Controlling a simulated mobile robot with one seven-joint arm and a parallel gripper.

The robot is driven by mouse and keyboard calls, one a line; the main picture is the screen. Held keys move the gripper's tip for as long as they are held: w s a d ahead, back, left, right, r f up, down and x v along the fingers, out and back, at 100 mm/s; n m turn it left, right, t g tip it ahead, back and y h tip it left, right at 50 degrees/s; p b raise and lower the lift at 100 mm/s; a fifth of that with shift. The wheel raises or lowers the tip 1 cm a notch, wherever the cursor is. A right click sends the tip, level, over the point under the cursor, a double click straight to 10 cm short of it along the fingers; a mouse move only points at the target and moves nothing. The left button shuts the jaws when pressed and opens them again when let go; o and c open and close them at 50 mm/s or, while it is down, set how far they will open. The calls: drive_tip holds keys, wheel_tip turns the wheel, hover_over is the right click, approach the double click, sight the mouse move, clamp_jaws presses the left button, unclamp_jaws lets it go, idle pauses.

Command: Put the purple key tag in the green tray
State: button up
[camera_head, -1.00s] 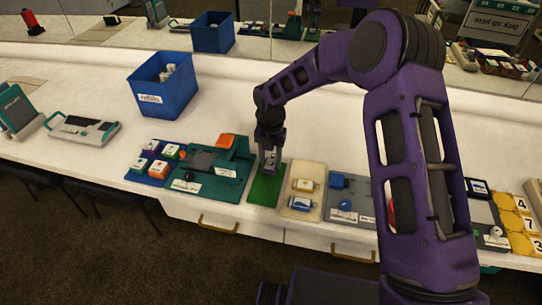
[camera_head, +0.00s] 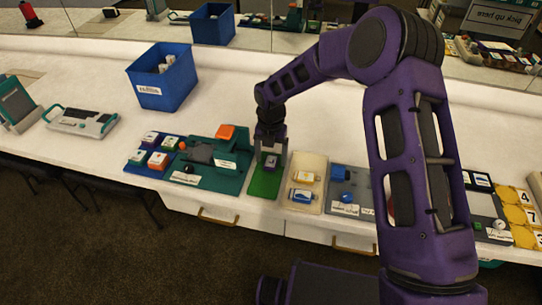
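The green tray (camera_head: 264,186) is a small flat tray at the front of the counter, between the teal fixture and the beige tray. A small purple-grey piece, which looks like the purple key tag (camera_head: 270,161), lies in its rear half. My gripper (camera_head: 270,152) points down just above and behind this piece. Its two fingers appear spread apart, and the piece shows below them. At this size I cannot tell whether a fingertip touches it.
A beige tray (camera_head: 294,206) with a yellow and a blue tag is close on the right. A teal fixture (camera_head: 229,181) with an orange block stands close on the left, beside a blue tray of small blocks. A blue bin (camera_head: 163,82) stands behind; the counter around it is mostly clear.

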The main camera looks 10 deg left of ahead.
wheel_tip(320, 180, up, 17)
drive_tip(key=p, duration=0.1)
drive_tip(key=shift+r, duration=0.2)
idle(0.4)
drive_tip(key=shift+w, duration=0.1)
